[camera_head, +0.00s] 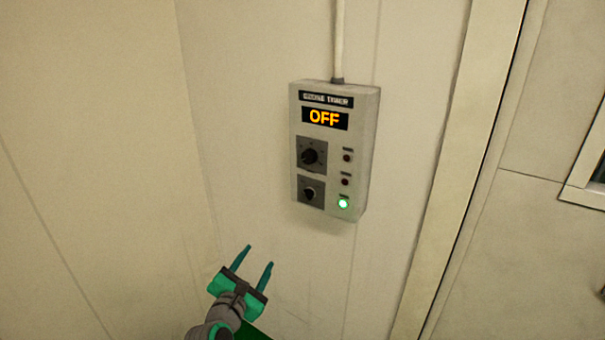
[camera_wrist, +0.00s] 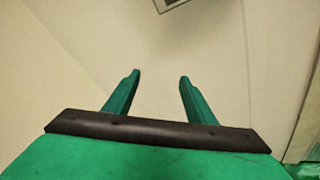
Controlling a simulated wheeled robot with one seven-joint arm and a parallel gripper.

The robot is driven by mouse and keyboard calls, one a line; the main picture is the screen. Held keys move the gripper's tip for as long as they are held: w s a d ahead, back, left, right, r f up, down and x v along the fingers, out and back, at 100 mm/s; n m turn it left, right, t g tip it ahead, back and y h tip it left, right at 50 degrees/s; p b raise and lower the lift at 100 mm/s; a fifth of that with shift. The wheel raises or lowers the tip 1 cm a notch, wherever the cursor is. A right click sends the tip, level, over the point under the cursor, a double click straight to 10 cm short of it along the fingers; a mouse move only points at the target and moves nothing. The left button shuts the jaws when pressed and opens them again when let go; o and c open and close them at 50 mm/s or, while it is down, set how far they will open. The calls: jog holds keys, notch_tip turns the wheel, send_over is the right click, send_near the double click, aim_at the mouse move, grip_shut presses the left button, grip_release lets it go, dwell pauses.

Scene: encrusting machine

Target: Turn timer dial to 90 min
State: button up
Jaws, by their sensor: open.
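A grey timer box (camera_head: 367,150) is fixed to the wall in the head view, with a display (camera_head: 324,117) that reads "OFF" in orange. Below the display are two black dials on square plates, an upper dial (camera_head: 309,156) and a lower dial (camera_head: 309,193). The dial markings are too small to read. My gripper (camera_head: 254,257) is below and left of the box, open and empty, its fingers pointing up and apart from it. In the wrist view my gripper (camera_wrist: 159,77) is also open, and only a bottom edge of the box (camera_wrist: 172,4) shows at the top.
Several small lamps sit right of the dials, and the lowest lamp (camera_head: 342,203) glows green. A conduit (camera_head: 339,40) runs up from the box. A door frame (camera_head: 455,170) stands to the right. A wall corner lies to the left. The wall between gripper and box is clear.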

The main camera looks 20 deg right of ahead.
jog(key=w+d+r+n+g+h, duration=0.1)
jog(key=d+r+h, duration=0.1)
jog(key=r, duration=0.4)
jog(key=w+d+r+n+h, duration=0.1)
jog(key=d+r, duration=0.1)
jog(key=r, duration=0.5)
jog(key=g+h, duration=0.2)
jog(key=h, duration=0.1)
send_near(307, 159)
jog(key=shift+n, duration=0.3)
jog(key=x, duration=0.6)
jog(key=shift+w, duration=0.3)
jog(key=shift+w+d, duration=0.3)
jog(key=shift+w, duration=0.1)
jog(key=shift+s+d, duration=0.15)
jog(key=shift+d, duration=0.65)
jog(key=shift+a, duration=0.3)
jog(key=c, duration=1)
